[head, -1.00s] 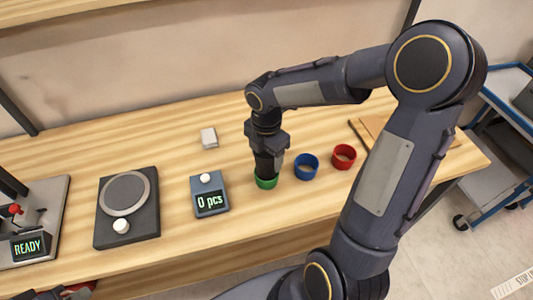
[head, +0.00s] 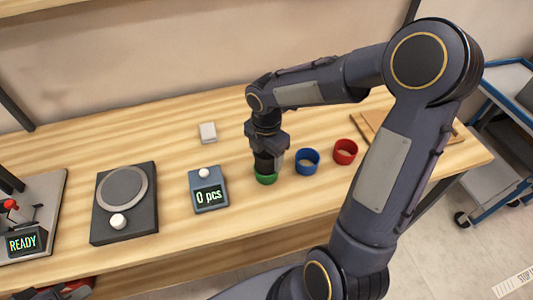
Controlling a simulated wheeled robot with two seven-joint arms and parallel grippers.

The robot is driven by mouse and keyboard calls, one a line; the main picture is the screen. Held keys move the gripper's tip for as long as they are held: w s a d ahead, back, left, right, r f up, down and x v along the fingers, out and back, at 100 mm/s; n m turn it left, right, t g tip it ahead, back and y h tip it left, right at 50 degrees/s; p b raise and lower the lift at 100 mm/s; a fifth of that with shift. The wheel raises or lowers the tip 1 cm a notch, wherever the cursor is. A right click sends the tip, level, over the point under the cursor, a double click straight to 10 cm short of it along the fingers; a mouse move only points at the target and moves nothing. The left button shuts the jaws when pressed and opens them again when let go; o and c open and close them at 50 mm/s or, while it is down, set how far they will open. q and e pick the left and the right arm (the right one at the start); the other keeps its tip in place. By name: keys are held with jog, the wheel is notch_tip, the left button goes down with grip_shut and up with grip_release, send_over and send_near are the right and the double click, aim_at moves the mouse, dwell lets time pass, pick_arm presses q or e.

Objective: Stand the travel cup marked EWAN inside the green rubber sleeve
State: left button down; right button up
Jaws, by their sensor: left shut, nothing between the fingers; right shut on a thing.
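The green rubber sleeve (head: 266,179) stands on the wooden bench in the head view, left of a blue ring. My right gripper (head: 268,158) points down right above it and is shut on a dark cup (head: 264,166). The cup's lower end appears within the green ring; how deep it sits, and whether it touches the bottom, I cannot tell. The name on the cup is not visible, and the gripper hides most of it. My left gripper (head: 62,291) is only partly in view at the bottom left edge, shut and empty.
A blue ring (head: 307,168) and a red ring (head: 345,158) stand to the right. A counter reading "0 pcs" (head: 209,197), a round-plate device (head: 148,222), a white block (head: 207,132) and a machine showing "READY" (head: 23,242) are to the left. A wooden board lies at the right.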

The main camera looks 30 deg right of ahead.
jog(key=shift+f, duration=0.2)
jog(key=o, duration=1)
jog(key=shift+r, duration=0.15)
notch_tip(320, 180, up, 8)
jog(key=p, duration=0.7)
